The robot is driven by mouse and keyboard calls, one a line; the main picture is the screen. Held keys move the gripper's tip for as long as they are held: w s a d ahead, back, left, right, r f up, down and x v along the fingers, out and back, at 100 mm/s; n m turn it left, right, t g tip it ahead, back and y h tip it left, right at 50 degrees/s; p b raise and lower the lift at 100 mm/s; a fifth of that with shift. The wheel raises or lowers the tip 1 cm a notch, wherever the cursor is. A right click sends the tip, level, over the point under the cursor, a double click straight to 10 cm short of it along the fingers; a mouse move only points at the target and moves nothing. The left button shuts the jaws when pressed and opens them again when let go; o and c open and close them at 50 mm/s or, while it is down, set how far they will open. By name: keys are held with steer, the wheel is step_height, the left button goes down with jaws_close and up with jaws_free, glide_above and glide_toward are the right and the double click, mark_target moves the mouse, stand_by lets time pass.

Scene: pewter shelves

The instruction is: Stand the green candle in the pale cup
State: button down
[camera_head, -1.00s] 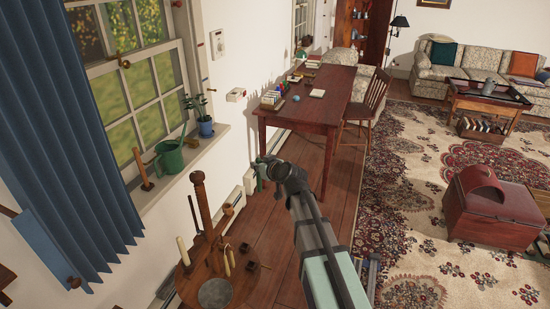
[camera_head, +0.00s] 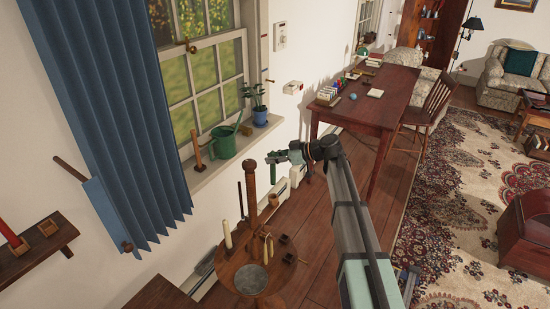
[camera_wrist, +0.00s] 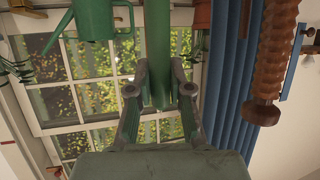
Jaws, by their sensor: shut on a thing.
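My gripper (camera_head: 284,158) is shut on the green candle (camera_wrist: 158,45), which stands between its fingers (camera_wrist: 160,88) in the wrist view. In the head view the candle (camera_head: 273,172) is small, just left of the fingers. It is held in the air, right of the turned post (camera_head: 251,172) of the round table. I cannot pick out the pale cup for certain.
The round table (camera_head: 232,272) bears a cream candle (camera_head: 228,234) and other slim candles. The left shelf (camera_head: 45,250) holds a red candle (camera_head: 8,232). A green watering can (camera_head: 222,143) and a potted plant (camera_head: 260,115) stand on the sill. A desk (camera_head: 385,95) is behind.

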glide_above(274, 184)
steer(key=shift+w+a+f, duration=0.1)
steer(key=shift+w+f, duration=0.15)
steer(key=shift+f, duration=0.9)
steer(key=shift+w+a+f, duration=0.1)
steer(key=shift+w+f, duration=0.1)
steer(key=shift+f, duration=0.95)
steer(key=shift+f+b, duration=0.85)
steer(key=shift+b, duration=0.2)
steer(key=shift+d+b, duration=0.1)
steer(key=shift+b, duration=1.15)
steer(key=shift+f+b, duration=1.5)
steer(key=shift+b, duration=0.45)
stand_by(0.4)
stand_by(0.4)
steer(key=c, duration=1)
jaws_free()
